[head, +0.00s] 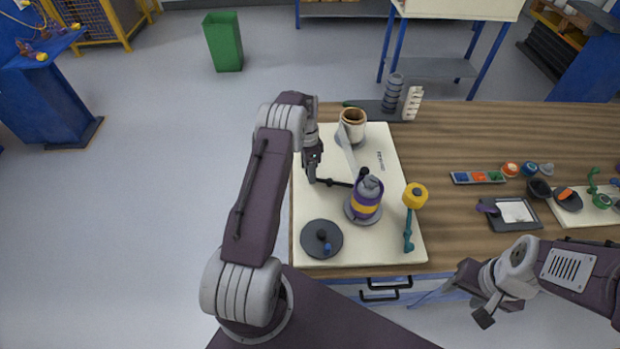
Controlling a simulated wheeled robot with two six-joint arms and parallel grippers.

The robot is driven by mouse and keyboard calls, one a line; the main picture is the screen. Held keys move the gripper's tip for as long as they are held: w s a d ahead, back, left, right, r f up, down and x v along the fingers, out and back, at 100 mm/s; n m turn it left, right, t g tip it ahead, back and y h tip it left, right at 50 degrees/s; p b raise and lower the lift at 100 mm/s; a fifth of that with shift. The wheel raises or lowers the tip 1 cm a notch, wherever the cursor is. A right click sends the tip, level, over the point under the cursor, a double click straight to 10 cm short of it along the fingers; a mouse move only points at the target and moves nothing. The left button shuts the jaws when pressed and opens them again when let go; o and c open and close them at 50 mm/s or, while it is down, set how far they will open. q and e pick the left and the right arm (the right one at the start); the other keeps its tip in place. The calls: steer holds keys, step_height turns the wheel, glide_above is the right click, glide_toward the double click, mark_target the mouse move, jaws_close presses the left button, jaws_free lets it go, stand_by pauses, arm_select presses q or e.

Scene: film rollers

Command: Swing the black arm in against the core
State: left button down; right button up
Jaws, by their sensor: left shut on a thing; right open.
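The black arm (334,183) lies low over the cream board (390,245), with an upright black end beside the core. The core (367,198), purple with a yellow band and a grey top, stands on a round grey base. The black arm's right end is close to the core's upper left; I cannot tell whether they touch. My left gripper (312,177) is shut on the left end of the black arm, and its fingers partly hide that end. My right gripper (482,308) is open and empty, off the table's front edge at lower right.
A brown-topped roll (352,124) with a pale film sheet (346,151) stands behind the core. A yellow-headed teal lever (413,205) is right of it, a dark disc (321,239) at front left. A black tray (510,214) and small parts lie further right.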

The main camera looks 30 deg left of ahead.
arm_select(q)
steer(key=shift+w+a+m, duration=0.1)
steer(key=shift+w+m, duration=0.15)
steer(key=shift+m, duration=0.15)
steer(key=shift+r, duration=0.15)
steer(key=c, duration=1.1)
jaws_free()
steer(key=shift+c, duration=0.2)
step_height(320, 180, up, 9)
steer(key=w+a+b, duration=0.1)
steer(key=shift+w, duration=0.15)
steer(key=shift+a, duration=0.1)
